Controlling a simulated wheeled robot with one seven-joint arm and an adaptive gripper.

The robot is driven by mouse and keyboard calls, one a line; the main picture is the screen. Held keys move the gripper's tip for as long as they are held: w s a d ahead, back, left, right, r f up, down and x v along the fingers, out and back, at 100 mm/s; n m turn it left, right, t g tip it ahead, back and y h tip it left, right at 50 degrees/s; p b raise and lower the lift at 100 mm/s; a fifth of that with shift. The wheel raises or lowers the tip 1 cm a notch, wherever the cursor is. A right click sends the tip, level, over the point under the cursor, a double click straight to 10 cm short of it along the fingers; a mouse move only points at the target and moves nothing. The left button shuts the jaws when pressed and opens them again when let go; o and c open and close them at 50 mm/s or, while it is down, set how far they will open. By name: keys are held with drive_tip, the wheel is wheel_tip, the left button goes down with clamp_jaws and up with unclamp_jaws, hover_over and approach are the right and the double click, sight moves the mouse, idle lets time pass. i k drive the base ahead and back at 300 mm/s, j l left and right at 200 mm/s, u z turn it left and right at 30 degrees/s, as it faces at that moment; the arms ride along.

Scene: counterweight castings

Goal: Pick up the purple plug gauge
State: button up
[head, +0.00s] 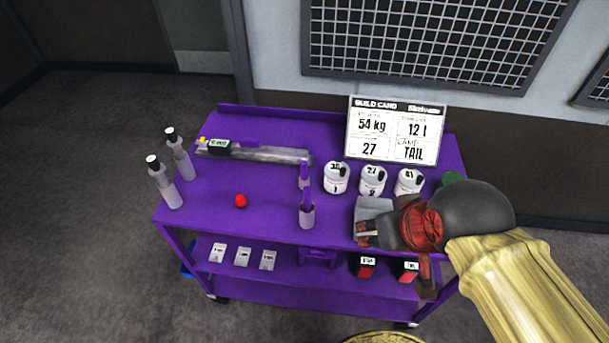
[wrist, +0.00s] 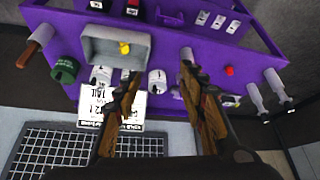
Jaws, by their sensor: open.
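Two upright gauges with grey bodies and purple tops stand mid-cart in the head view. The front purple plug gauge (head: 307,213) is near the front edge; the similar rear gauge (head: 304,176) is just behind it. I cannot tell which the task means. My gripper (head: 368,233) is open over the grey tray (head: 373,206), right of both gauges and apart from them. A pale piece at the right fingertip may be a gauge, but the finger hides most there.
Three white numbered canisters (head: 372,181) and a build card (head: 395,130) stand behind the tray. A red ball (head: 241,201), two bottles (head: 163,182) and a long metal bar (head: 265,154) are left. The tray holds a yellow piece (wrist: 124,47). The purple top is clear around the ball.

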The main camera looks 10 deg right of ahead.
sight(303, 177)
drive_tip(key=u, duration=4.5)
drive_tip(key=z, duration=4.2)
drive_tip(key=i+u, duration=0.15)
drive_tip(key=u, duration=0.25)
drive_tip(key=i+u, duration=0.15)
drive_tip(key=u, duration=0.3)
drive_tip(key=i+l+u, duration=0.15)
drive_tip(key=u, duration=0.25)
